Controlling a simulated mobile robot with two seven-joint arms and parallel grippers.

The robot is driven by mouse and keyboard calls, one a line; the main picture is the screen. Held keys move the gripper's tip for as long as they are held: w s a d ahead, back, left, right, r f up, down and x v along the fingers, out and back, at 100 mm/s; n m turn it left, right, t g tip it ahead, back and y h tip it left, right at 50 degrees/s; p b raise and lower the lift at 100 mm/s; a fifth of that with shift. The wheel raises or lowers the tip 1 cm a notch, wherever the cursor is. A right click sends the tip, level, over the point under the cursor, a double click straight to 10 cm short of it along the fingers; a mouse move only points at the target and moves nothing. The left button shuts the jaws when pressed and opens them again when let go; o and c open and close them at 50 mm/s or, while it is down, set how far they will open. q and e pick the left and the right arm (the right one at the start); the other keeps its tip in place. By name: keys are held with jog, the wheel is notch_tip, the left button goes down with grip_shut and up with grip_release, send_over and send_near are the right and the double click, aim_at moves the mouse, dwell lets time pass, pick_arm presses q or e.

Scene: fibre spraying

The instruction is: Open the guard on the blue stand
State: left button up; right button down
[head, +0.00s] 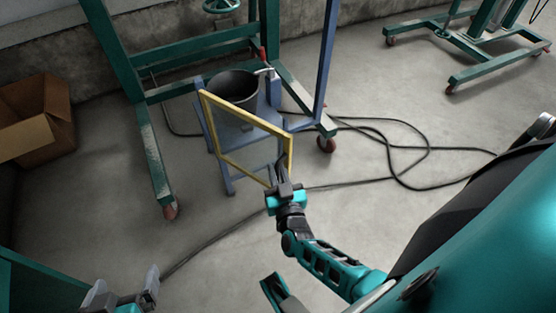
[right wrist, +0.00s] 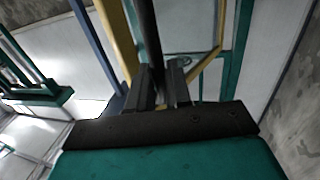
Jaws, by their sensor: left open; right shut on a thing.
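The blue stand (head: 268,124) is in the middle of the head view and carries a dark round bucket (head: 234,86). The guard (head: 245,113), a yellow frame with a clear pane, stands upright along the stand's near side. Its left edge is by the stand's left post. My right gripper (head: 280,172) is at the guard's lower right corner. In the right wrist view my right gripper (right wrist: 168,88) is shut on a dark bar (right wrist: 148,35) beside the yellow frame. My left gripper (head: 121,292) is open and empty at the lower left, well away from the stand.
A green wheeled frame (head: 152,150) stands behind and left of the stand. Black hoses (head: 415,150) lie on the floor to the right. A cardboard box (head: 38,120) is at the far left. The floor in front of the stand is mostly clear.

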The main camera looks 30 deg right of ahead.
jog(key=shift+w+a+r, duration=0.2)
jog(key=shift+a, duration=0.55)
jog(key=c, duration=1.2)
grip_release()
jog(key=shift+f, duration=0.1)
jog(key=shift+c, duration=0.2)
jog(key=shift+d, duration=0.1)
jog(key=shift+s+f, duration=0.1)
jog(key=shift+s, duration=0.1)
